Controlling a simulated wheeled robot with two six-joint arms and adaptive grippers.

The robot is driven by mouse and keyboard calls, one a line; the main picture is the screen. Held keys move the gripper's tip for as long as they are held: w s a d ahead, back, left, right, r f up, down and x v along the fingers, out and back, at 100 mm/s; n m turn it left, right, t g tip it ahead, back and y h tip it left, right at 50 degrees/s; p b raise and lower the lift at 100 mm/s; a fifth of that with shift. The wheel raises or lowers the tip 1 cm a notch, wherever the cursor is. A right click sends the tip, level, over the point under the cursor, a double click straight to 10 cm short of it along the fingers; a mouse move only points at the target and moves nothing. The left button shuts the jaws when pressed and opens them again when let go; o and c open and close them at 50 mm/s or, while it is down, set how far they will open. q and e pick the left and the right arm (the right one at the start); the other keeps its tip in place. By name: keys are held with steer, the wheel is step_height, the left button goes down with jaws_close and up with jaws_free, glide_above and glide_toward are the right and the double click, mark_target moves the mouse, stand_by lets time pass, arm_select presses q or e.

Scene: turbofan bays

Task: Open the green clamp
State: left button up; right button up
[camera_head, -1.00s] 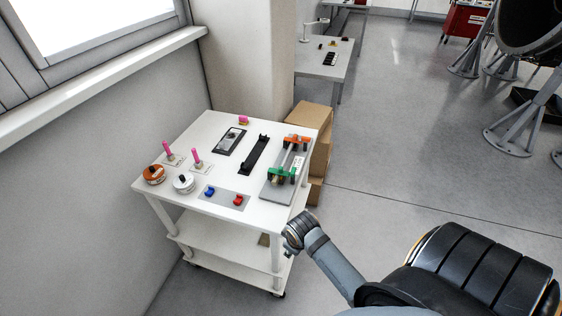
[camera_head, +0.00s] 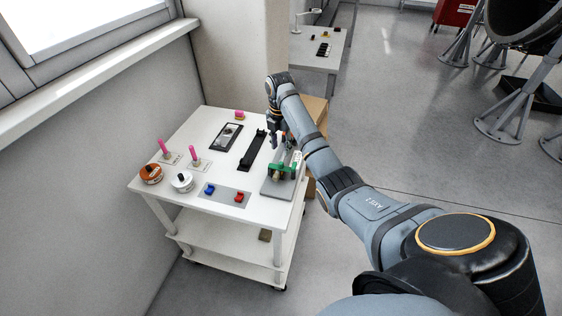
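The green clamp (camera_head: 278,172) sits at the near end of a grey base plate (camera_head: 277,188) on the right side of the white cart top. The pipe held in the fixture runs back from it and is partly covered by my arm. My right gripper (camera_head: 279,135) points down over the far end of the fixture, behind the green clamp and apart from it. The orange clamp seen there earlier is mostly hidden by my gripper and arm. The gripper's fingers are too small to tell open from shut. My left gripper is not in view.
The white cart (camera_head: 210,128) also holds a black bracket (camera_head: 252,150), a dark tray (camera_head: 228,137), pink pegs (camera_head: 194,153), an orange-rimmed round part (camera_head: 151,174), a white round part (camera_head: 182,182) and a grey plate (camera_head: 225,197) with blue and red pieces. Cardboard boxes (camera_head: 316,110) stand behind.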

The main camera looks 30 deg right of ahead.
mark_target(281, 162)
arm_select(q)
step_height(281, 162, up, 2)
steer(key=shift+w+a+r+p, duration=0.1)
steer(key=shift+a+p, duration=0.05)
steer(key=shift+p, duration=0.9)
arm_select(e)
steer(key=shift+n, duration=0.5)
steer(key=f, duration=0.8)
steer(key=shift+w+d+f, duration=0.2)
steer(key=shift+f, duration=0.2)
jaws_close()
